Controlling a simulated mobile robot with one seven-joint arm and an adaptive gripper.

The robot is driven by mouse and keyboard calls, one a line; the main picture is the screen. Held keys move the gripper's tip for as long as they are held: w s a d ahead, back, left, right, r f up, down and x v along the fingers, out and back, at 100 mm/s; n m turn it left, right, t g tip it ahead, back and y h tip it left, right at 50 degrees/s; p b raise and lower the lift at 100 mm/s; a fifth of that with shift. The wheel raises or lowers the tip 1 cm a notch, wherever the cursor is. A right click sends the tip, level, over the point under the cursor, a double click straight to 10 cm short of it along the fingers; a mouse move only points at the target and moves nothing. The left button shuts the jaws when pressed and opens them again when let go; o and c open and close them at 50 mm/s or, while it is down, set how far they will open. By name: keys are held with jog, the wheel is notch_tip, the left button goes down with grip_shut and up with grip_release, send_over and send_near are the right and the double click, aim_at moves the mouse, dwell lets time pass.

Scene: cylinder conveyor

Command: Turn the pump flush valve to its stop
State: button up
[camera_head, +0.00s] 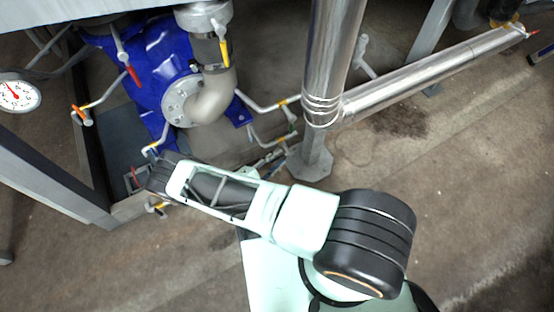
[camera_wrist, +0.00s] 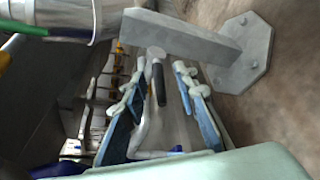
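My gripper (camera_wrist: 160,76) is open in the wrist view, with its two blue-padded fingers spread apart. A small valve with a pale round hub and a dark lever handle (camera_wrist: 159,86) shows between the fingertips, and a gap shows on both sides of it. I cannot tell its depth relative to the fingers. No label shows that it is the pump flush valve. In the head view, my arm covers most of the gripper, and only a small part shows behind it near the pipe foot. The blue pump (camera_head: 150,72) stands at the upper left.
Shiny pipes (camera_head: 332,60) rise and run right, above a grey post foot (camera_head: 310,163); the foot plate (camera_wrist: 243,50) is close by in the wrist view. Other valves have red (camera_head: 133,76), yellow (camera_head: 224,53) and orange (camera_head: 78,116) handles. A gauge (camera_head: 17,94) is at left.

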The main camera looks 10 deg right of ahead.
jog(key=shift+w+d, duration=0.1)
jog(key=shift+d, duration=0.05)
jog(key=shift+c, duration=0.4)
grip_shut()
jog(key=shift+f+t+h, duration=0.35)
jog(key=shift+t+h, duration=0.05)
jog(key=shift+h, duration=0.2)
jog(key=shift+o, duration=0.4)
grip_release()
